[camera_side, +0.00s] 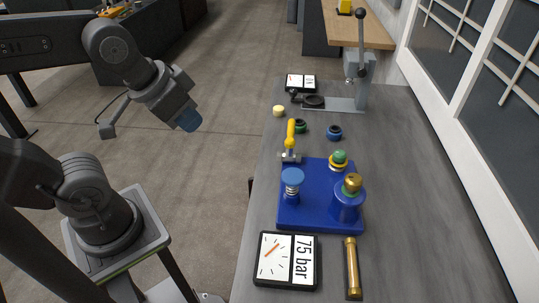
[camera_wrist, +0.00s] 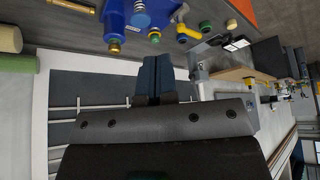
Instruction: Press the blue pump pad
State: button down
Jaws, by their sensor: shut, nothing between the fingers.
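The blue pump pad (camera_side: 292,175) is a round disc on top of a spring. It stands at the left of a blue pump base (camera_side: 315,220) on the grey bench. In the wrist view, the pad (camera_wrist: 141,20) shows near the top edge, beside the blue body. My gripper (camera_side: 189,120) is up and to the left of the bench, well apart from the pad. Its blue fingers (camera_wrist: 152,72) are together and empty in the wrist view.
A yellow-handled lever (camera_side: 290,133) stands behind the pad. A brass-capped blue cylinder (camera_side: 349,198) and a green-topped post (camera_side: 339,160) stand to its right. A "75 bar" gauge panel (camera_side: 287,260) and a brass rod (camera_side: 352,268) lie in front. A lever press (camera_side: 360,65) stands at the back.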

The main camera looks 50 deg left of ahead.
jog(key=m+g, duration=0.6)
jog(key=m, duration=0.3)
send_over(293, 175)
notch_tip(293, 175, down, 5)
jog(key=shift+f, duration=0.1)
notch_tip(293, 175, down, 14)
jog(key=shift+r, duration=0.1)
dwell(0.3)
